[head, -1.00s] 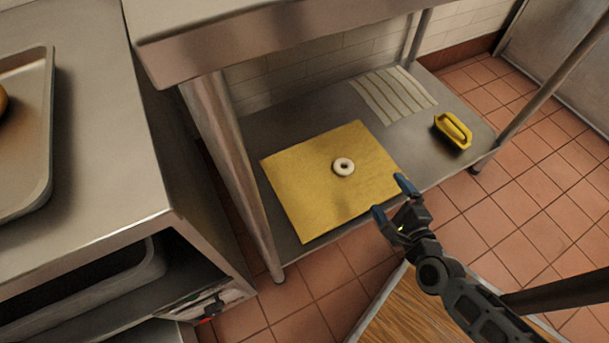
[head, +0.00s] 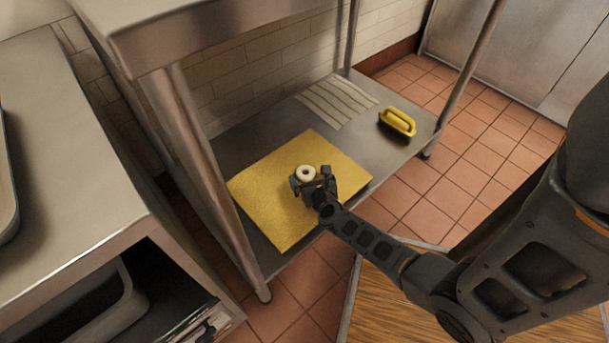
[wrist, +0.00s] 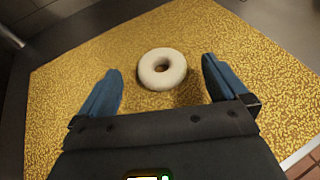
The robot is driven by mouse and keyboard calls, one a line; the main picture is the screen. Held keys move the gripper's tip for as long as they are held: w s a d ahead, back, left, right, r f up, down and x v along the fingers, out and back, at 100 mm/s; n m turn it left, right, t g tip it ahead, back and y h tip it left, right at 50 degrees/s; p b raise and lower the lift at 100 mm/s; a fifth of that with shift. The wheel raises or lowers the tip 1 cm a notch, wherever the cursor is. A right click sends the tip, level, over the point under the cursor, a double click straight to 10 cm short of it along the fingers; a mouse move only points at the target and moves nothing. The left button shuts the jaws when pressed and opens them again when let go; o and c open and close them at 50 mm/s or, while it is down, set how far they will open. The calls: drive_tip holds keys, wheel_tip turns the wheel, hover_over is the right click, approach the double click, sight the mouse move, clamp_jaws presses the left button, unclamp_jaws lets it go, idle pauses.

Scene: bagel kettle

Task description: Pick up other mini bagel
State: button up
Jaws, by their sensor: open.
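The mini bagel (head: 306,173) is a small pale ring on a yellow mat (head: 262,190) on the lower steel shelf. In the wrist view the bagel (wrist: 162,69) lies flat, its hole facing up, a little beyond the fingertips and centred between them. My gripper (head: 312,183) is over the mat, close to the bagel, and hides part of the bagel's near side in the head view. In the wrist view my gripper (wrist: 163,75) is open, with its two blue fingers wide apart and nothing between them.
The upper table (head: 215,25) overhangs the shelf's rear. A table leg (head: 215,175) rises at left. A steel counter (head: 65,190) stands further left.

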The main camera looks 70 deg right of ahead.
drive_tip(key=shift+b+x, duration=0.35)
drive_tip(key=shift+x, duration=0.85)
drive_tip(key=shift+c, duration=0.5)
drive_tip(key=c, duration=1)
